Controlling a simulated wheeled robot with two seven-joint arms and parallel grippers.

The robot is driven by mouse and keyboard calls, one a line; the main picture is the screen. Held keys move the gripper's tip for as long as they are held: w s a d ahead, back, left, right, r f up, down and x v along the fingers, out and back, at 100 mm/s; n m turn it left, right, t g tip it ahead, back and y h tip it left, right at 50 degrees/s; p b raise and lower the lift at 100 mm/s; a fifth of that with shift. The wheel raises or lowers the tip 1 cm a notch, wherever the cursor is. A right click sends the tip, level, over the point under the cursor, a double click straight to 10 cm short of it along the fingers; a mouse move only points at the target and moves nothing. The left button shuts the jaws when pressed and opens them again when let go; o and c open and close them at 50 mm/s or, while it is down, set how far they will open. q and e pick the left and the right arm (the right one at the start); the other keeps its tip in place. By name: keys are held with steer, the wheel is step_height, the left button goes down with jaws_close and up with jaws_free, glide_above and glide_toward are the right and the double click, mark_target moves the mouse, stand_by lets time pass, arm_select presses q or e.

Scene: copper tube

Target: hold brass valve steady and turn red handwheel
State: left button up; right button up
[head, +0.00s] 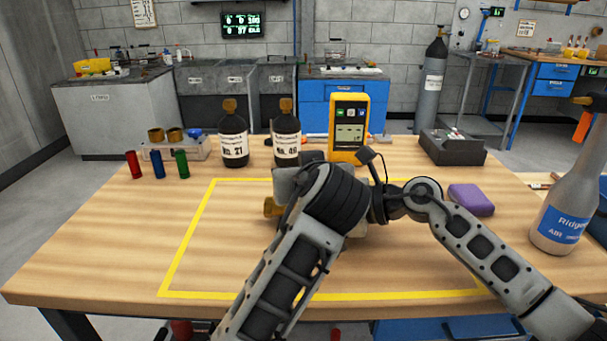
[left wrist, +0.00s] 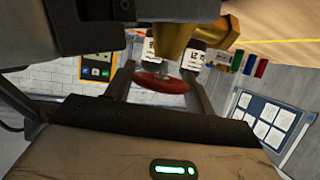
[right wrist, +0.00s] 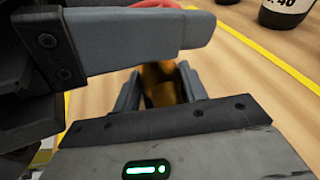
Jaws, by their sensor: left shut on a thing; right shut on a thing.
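The brass valve (head: 270,207) lies inside the yellow outline on the bench, mostly hidden behind my arms in the head view. Its brass body shows in the left wrist view (left wrist: 195,38), with the red handwheel (left wrist: 160,82) on its stem. My left gripper (left wrist: 160,73) has its fingers on either side of the handwheel and is shut on it. My right gripper (right wrist: 158,78) is shut on the brass body of the valve (right wrist: 158,82). A bit of the red handwheel (right wrist: 155,4) shows above a grey arm part in the right wrist view.
Two dark bottles (head: 233,135) and a yellow meter (head: 348,128) stand behind the outline. Red, blue and green cylinders (head: 157,164) stand at the left. A purple block (head: 471,200) and a large grey bottle (head: 567,205) are at the right. The front left bench is clear.

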arm_select(q)
steer(key=shift+a+f, duration=0.1)
steer(key=o, duration=1)
steer(key=shift+s, duration=0.1)
steer(key=v, duration=1.2)
